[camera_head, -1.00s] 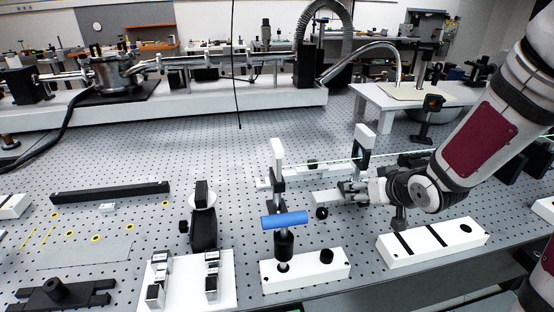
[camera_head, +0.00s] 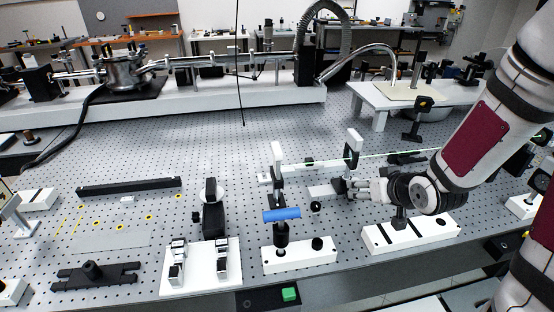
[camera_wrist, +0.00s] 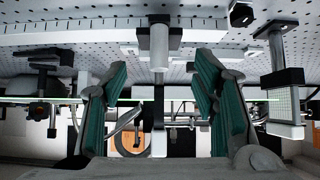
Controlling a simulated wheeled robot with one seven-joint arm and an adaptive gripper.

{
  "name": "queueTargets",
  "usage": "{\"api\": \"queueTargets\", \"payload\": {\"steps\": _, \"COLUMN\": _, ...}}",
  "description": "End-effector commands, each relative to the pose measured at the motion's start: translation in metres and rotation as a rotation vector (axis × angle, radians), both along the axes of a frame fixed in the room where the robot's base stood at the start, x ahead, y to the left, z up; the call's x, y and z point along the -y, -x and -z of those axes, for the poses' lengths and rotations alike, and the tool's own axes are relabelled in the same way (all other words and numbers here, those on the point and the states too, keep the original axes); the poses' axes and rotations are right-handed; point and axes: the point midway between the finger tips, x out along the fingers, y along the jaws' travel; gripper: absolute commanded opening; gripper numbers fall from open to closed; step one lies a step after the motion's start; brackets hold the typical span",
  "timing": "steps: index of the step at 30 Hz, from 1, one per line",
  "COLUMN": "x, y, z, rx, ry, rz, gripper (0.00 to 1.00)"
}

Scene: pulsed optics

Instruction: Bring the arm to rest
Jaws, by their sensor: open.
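My gripper (camera_head: 352,188) is at the end of my arm, which comes in from the right in the head view. It is low over the perforated optics table (camera_head: 110,205), to the right of a post with a blue cylinder (camera_head: 282,215). In the wrist view my gripper (camera_wrist: 160,110) shows two green-padded fingers spread apart with nothing held between them. A grey cylinder with a white block (camera_wrist: 159,45) shows behind the gap, apart from the fingers. The wrist picture looks upside down, with the table along the top.
A white block with black slots (camera_head: 410,235) stands just below my wrist. A black mount (camera_head: 214,212) and a white base with clips (camera_head: 200,265) are left.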

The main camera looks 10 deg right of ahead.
Motion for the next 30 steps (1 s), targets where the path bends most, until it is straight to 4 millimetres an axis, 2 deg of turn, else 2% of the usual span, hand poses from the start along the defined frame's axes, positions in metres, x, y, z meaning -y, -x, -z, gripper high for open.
{"api": "queueTargets", "payload": {"steps": 4, "x": 0.0, "y": 0.0, "z": -0.002, "rx": -0.004, "ry": 0.007, "rz": 0.001, "gripper": 0.54}}
{"api": "queueTargets", "payload": {"steps": 7, "x": -0.001, "y": 0.003, "z": -0.011, "rx": -0.026, "ry": 0.04, "rz": 0.005, "gripper": 0.54}}
{"api": "queueTargets", "payload": {"steps": 11, "x": -0.003, "y": 0.014, "z": -0.037, "rx": -0.084, "ry": 0.116, "rz": 0.025, "gripper": 0.54}}
{"api": "queueTargets", "payload": {"steps": 14, "x": -0.008, "y": 0.029, "z": -0.062, "rx": -0.136, "ry": 0.166, "rz": 0.054, "gripper": 0.54}}
{"api": "queueTargets", "payload": {"steps": 20, "x": -0.028, "y": 0.073, "z": -0.111, "rx": -0.224, "ry": 0.2, "rz": 0.106, "gripper": 0.54}}
{"api": "queueTargets", "payload": {"steps": 24, "x": -0.05, "y": 0.113, "z": -0.139, "rx": -0.281, "ry": 0.175, "rz": 0.123, "gripper": 0.54}}
{"api": "queueTargets", "payload": {"steps": 30, "x": -0.086, "y": 0.178, "z": -0.168, "rx": -0.359, "ry": 0.096, "rz": 0.097, "gripper": 0.54}}
